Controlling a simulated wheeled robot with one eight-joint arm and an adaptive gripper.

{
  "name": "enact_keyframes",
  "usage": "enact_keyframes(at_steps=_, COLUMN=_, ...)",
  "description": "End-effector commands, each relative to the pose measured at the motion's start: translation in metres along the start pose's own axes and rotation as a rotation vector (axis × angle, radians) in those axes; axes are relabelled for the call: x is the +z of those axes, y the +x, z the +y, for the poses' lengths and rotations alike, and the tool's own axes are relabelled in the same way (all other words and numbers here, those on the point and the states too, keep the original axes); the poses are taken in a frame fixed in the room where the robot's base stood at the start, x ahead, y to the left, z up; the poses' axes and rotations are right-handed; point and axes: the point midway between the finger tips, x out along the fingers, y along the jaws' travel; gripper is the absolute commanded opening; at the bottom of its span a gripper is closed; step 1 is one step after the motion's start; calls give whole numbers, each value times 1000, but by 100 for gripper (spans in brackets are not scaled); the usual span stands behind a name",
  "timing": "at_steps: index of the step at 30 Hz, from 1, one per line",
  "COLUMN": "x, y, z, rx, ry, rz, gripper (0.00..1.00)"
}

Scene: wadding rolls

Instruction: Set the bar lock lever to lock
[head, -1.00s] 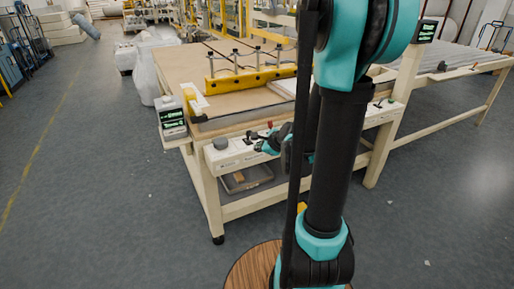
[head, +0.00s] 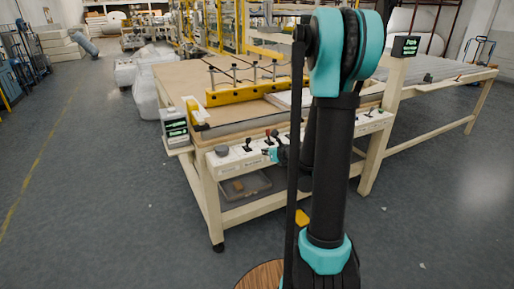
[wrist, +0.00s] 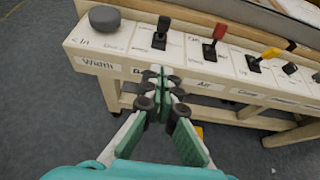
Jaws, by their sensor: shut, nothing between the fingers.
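The control panel (wrist: 110,48) on the table's front carries a row of levers. A black lever (wrist: 161,32) stands up between the round grey knob (wrist: 104,18) and a red-handled lever (wrist: 214,42). The label below this black lever is partly hidden by my fingers, so I cannot confirm that it is the bar lock lever. In the head view the black lever (head: 248,144) stands left of my gripper. My gripper (wrist: 161,84) is shut and empty, in front of the panel and below the black lever in the wrist view, apart from its handle.
A yellow-handled lever (wrist: 263,59) and another black lever (wrist: 290,69) stand farther right. The yellow bar (head: 250,92) lies across the tabletop. A bin (head: 244,186) sits on the shelf below. Open floor (head: 100,200) lies left of the table.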

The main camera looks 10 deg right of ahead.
Motion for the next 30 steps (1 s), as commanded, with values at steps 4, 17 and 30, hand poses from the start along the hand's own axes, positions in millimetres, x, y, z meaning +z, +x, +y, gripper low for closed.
enact_keyframes(at_steps=4, x=0, y=15, z=1, rx=2, ry=-2, rz=0, gripper=0)
enact_keyframes(at_steps=17, x=0, y=88, z=1, rx=2, ry=-3, rz=1, gripper=0)
enact_keyframes(at_steps=30, x=27, y=124, z=0, rx=1, ry=-2, rz=0, gripper=0)
